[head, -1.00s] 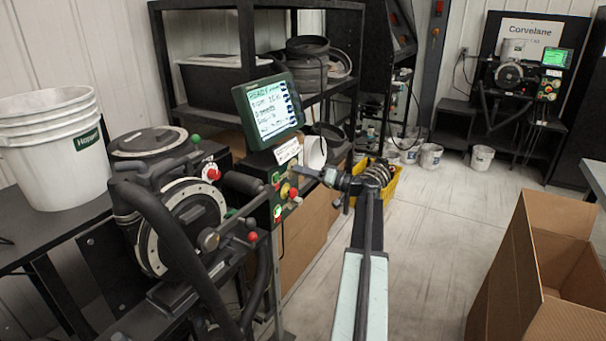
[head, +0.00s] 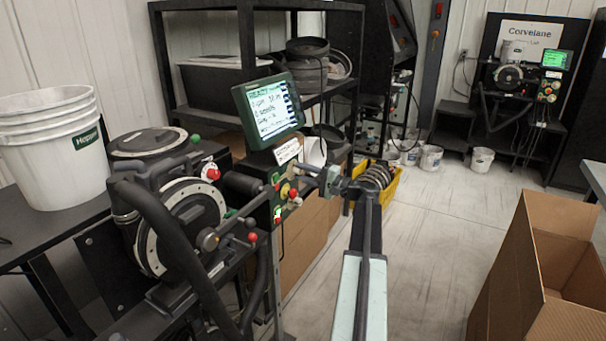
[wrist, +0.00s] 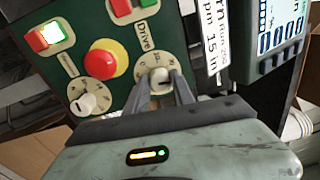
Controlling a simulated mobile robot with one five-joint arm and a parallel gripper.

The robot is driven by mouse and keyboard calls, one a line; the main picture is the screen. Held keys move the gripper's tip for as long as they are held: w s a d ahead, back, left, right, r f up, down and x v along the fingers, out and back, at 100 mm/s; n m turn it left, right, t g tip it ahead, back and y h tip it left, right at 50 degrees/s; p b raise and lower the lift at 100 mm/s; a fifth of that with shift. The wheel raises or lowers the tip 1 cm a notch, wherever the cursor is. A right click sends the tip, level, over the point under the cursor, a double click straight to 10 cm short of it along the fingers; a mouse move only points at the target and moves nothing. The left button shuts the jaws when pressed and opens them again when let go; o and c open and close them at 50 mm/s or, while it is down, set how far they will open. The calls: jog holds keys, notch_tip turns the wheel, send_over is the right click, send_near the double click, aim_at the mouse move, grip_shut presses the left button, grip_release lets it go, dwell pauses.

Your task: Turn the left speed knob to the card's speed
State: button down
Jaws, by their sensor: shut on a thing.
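A dark green control panel (head: 277,207) sits under a tilted screen (head: 272,110). In the wrist view, my gripper (wrist: 161,80) is shut on a pale knob (wrist: 160,76), with one finger on each side. The knob sits on a round scaled dial beside the word "Drive". I cannot tell if it is the left speed knob. The white card (wrist: 214,45) is partly visible and reads "15 in". In the head view, my gripper (head: 302,168) reaches the panel's right side.

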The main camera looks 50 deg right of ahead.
jog(key=shift+m, duration=1.2)
jog(key=c, duration=1.1)
grip_release()
jog(key=v, duration=0.7)
jog(key=shift+s+b, duration=0.3)
jog(key=shift+s, duration=0.1)
jog(key=shift+f, duration=0.1)
